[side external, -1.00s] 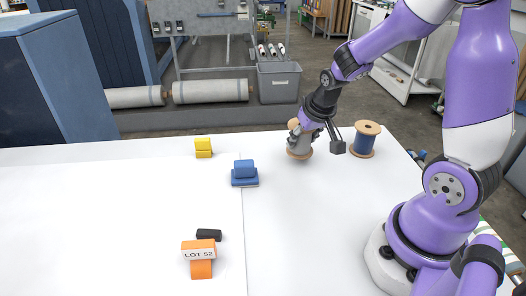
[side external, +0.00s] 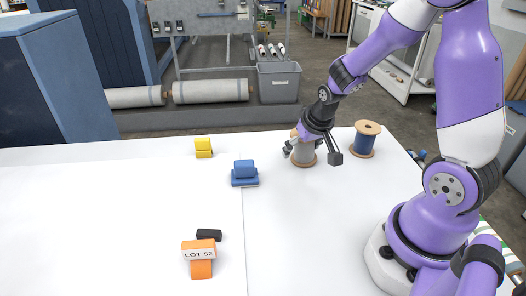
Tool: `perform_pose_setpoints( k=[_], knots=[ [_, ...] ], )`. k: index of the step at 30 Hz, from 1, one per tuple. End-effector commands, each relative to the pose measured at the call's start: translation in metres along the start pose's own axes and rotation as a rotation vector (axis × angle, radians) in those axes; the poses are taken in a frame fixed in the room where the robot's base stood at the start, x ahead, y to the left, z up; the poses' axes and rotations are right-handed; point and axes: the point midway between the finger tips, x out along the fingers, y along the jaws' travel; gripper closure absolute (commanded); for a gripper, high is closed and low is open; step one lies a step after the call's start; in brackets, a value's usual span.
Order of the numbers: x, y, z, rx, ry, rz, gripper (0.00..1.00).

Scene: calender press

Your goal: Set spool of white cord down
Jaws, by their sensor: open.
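The spool of white cord (side external: 303,154) stands upright on the white table, left of a wooden spool of blue cord (side external: 366,140). Its wooden base rim shows below the cord, and its upper part is partly hidden by my gripper. My gripper (side external: 305,150) is open, tilted down from the upper right, with its fingers at the spool's sides. I cannot tell whether a finger still touches the cord.
On the white table (side external: 130,220) are a yellow block (side external: 203,148), a blue block (side external: 244,173), a black piece (side external: 209,235) and an orange LOT 52 holder (side external: 200,258). A grey bin (side external: 279,82) stands behind the table.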

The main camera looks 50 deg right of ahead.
Motion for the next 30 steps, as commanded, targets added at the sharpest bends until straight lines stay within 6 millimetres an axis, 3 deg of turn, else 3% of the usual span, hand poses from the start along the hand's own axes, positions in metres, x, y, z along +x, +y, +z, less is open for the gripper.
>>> perform_pose_setpoints(
  k=[7, 18, 24, 26, 27, 30],
  knots=[
    [-0.019, 0.0, -0.003, 0.0, 0.006, -0.001, 0.1],
    [-0.091, 0.0, -0.003, 0.0, 0.008, -0.001, 0.1],
    [-0.116, 0.0, -0.002, 0.0, 0.003, 0.0, 0.1],
    [-0.12, 0.0, -0.002, 0.006, 0.001, -0.001, 0.4],
    [-0.121, 0.001, -0.003, 0.027, -0.005, -0.003, 0.59],
    [-0.118, 0.006, -0.009, 0.178, -0.049, -0.018, 1.0]
  ],
)
